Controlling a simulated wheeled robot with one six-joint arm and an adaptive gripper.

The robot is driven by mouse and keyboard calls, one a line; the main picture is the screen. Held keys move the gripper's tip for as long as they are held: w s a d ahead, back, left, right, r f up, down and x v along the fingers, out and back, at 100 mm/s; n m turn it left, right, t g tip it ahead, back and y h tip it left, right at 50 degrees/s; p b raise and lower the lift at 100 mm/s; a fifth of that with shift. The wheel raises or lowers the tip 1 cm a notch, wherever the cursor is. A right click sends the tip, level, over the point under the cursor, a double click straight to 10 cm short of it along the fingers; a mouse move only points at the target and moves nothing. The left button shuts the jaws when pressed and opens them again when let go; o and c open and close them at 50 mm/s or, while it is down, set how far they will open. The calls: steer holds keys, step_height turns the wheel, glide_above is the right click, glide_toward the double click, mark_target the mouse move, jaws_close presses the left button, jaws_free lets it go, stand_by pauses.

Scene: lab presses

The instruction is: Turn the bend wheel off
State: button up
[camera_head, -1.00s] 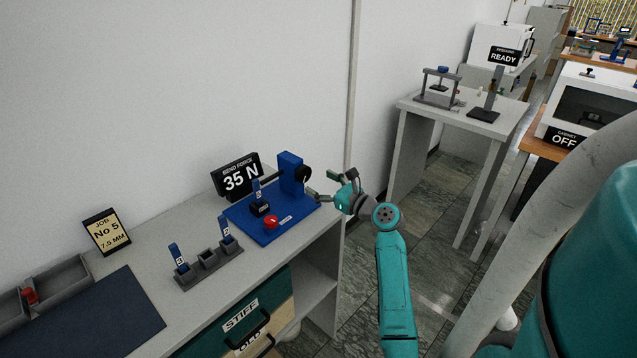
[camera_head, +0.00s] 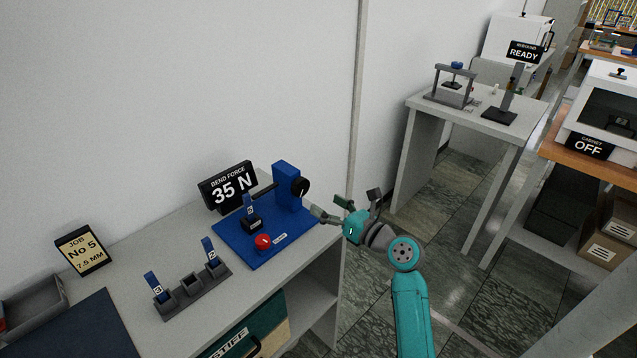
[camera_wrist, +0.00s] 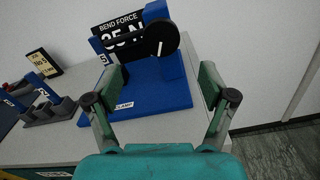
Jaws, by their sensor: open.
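The bend wheel is a black disc (camera_head: 300,187) on the right side of a blue upright, which stands on the blue bend rig base (camera_head: 290,228). In the wrist view the wheel (camera_wrist: 160,42) shows a pale line on its face. The sign (camera_head: 229,187) behind the rig reads BEND FORCE 35 N. A blue piece with a black block (camera_head: 251,217) stands on the base, and a red knob (camera_head: 263,242) is at its front. My gripper (camera_head: 345,205) is open and empty, right of the wheel and apart from it. In the wrist view the wheel lies beyond and between the fingers.
A grey rack (camera_head: 192,292) with upright blue pieces stands left of the rig. A JOB No 5 sign (camera_head: 82,250) is farther left. The wall is close behind the bench. A second table (camera_head: 480,118) stands at the back right, with open floor between.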

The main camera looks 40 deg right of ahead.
mark_target(303, 189)
steer(key=w, duration=1)
steer(key=shift+w+a, duration=0.1)
steer(key=c, duration=1.2)
steer(key=shift+o, duration=0.2)
